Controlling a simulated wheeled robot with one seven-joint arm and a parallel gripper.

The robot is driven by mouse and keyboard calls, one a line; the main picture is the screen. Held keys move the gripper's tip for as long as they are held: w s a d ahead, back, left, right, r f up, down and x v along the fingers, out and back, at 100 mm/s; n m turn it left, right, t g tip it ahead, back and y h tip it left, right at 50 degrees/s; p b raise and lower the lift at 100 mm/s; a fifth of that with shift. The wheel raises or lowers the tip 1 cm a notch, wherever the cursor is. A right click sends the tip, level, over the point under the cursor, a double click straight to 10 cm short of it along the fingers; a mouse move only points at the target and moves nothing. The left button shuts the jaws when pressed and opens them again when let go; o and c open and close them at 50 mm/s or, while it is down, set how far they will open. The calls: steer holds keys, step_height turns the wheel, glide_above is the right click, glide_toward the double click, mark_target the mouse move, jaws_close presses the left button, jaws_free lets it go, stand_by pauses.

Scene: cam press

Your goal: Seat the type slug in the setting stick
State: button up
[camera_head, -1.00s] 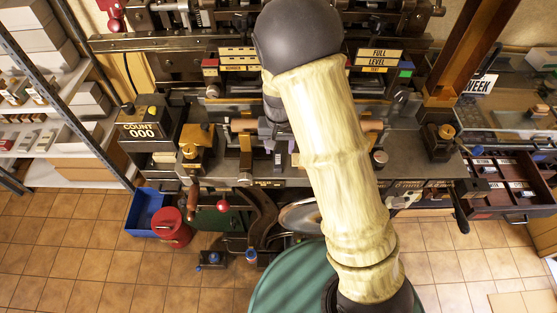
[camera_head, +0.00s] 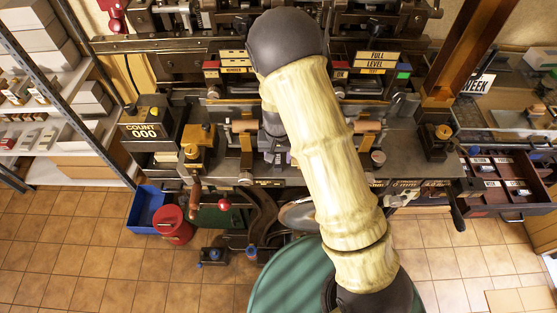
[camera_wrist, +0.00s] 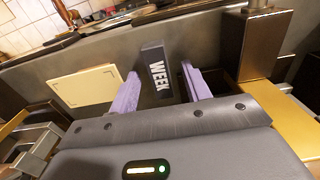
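The type slug (camera_wrist: 154,66), a dark block with WEEK in white letters, stands in the middle of the wrist view. My gripper (camera_wrist: 161,79) has its two lilac fingers apart on either side of the slug. The left finger is close to the slug; a clear gap shows between the slug and the right finger. I cannot tell how far the slug sits beyond the fingertips. In the head view my gripper (camera_head: 279,157) is low over the press bench, mostly covered by my arm, and the slug is hidden. I cannot make out the setting stick for certain.
A cream plate (camera_wrist: 82,87) lies left of the fingers, and a brown metal post (camera_wrist: 256,45) stands close on the right. In the head view, the COUNT 000 box (camera_head: 143,131) and a brass-coloured fixture (camera_head: 198,140) are left of my arm. An open drawer (camera_head: 507,178) is at right.

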mark_target(278, 159)
jaws_close()
steer(key=shift+r, duration=0.1)
step_height(278, 159, up, 10)
steer(key=b, duration=0.2)
steer(key=shift+b, duration=0.3)
stand_by(0.8)
